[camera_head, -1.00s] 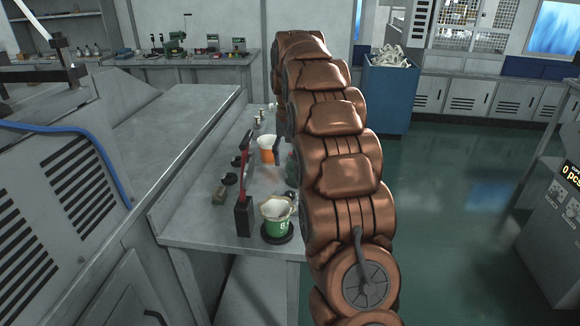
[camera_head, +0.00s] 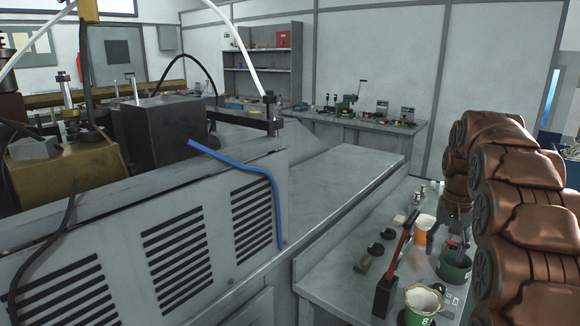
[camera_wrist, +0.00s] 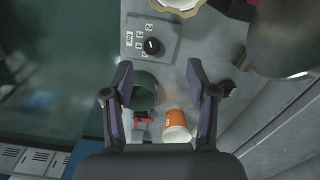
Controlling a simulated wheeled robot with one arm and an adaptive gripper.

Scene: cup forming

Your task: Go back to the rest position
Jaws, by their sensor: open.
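My gripper shows in the wrist view (camera_wrist: 159,85), its two dark fingers spread wide and nothing between them. The contact there is too small to tell.
A green cup marked 8 with a wavy pale liner (camera_head: 422,306) stands at the near bench end. A red-and-black lever (camera_head: 388,285) is beside it. A grey machine (camera_head: 160,240) fills the left. A knob panel (camera_wrist: 150,38) lies under the wrist.

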